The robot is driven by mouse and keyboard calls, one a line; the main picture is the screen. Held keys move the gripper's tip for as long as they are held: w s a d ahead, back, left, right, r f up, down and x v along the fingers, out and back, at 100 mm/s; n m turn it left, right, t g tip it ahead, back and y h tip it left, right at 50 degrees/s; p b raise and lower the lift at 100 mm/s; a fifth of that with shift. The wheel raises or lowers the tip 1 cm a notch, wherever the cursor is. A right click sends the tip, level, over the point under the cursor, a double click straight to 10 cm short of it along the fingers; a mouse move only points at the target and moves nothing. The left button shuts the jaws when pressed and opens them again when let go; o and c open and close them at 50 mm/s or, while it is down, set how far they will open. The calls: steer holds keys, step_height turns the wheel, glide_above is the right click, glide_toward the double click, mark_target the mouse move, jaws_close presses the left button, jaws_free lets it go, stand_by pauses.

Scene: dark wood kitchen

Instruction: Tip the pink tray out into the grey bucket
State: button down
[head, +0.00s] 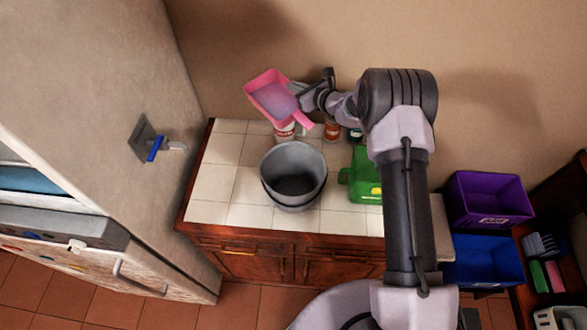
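The pink tray (262,85), scoop-like with a short handle at its lower right, is up behind the grey bucket and tilted, its open side facing the camera. Its inside looks greyish purple; I cannot tell whether that is contents or shaded floor. My gripper (303,97) is at the tray's right side and appears shut on its edge, holding it above the counter. The fingertips are small and partly hidden. The grey bucket (292,186) stands upright on the tiled counter, below and slightly right of the tray in the picture. Its visible inside looks empty.
A green container (362,180) is right of the bucket. The counter (215,180) is clear at left. Purple (488,198) and blue (483,260) bins stand right.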

steer(key=shift+s+a, duration=0.15)
steer(key=shift+a, duration=0.35)
steer(key=s+d+r+n+t, duration=0.1)
steer(key=s+d+r, duration=0.1)
steer(key=s+d, duration=0.2)
steer(key=d+p, duration=0.1)
steer(key=d, duration=0.2)
steer(key=shift+r+n, duration=0.25)
steer(key=shift+n, duration=0.15)
steer(key=shift+s+d+t, duration=0.1)
steer(key=shift+t, duration=0.2)
steer(key=shift+s+r+y+b, duration=0.1)
steer(key=shift+s+y+b, duration=0.2)
steer(key=shift+b, duration=0.05)
steer(key=shift+s+a+r+n+t+b, duration=0.2)
steer(key=shift+s+n+t+b, duration=0.1)
steer(key=shift+s+n+b, duration=0.15)
steer(key=shift+s+a+r+n+t+y+b, duration=0.2)
steer(key=shift+s+r+n+b, duration=0.2)
steer(key=shift+s, duration=0.25)
steer(key=shift+s+a+r+n+t+y+b, duration=0.1)
steer(key=shift+s+a+r+n+t+b, duration=0.15)
steer(key=shift+s+r+b, duration=0.35)
stand_by(1.0)
steer(key=shift+s+a+n+t+y+b, duration=0.2)
steer(key=shift+s+n+b, duration=0.25)
steer(key=shift+b, duration=0.4)
steer(key=shift+s+a+n+t+y+b, duration=0.2)
steer(key=shift+s+b, duration=0.3)
steer(key=shift+b, duration=0.35)
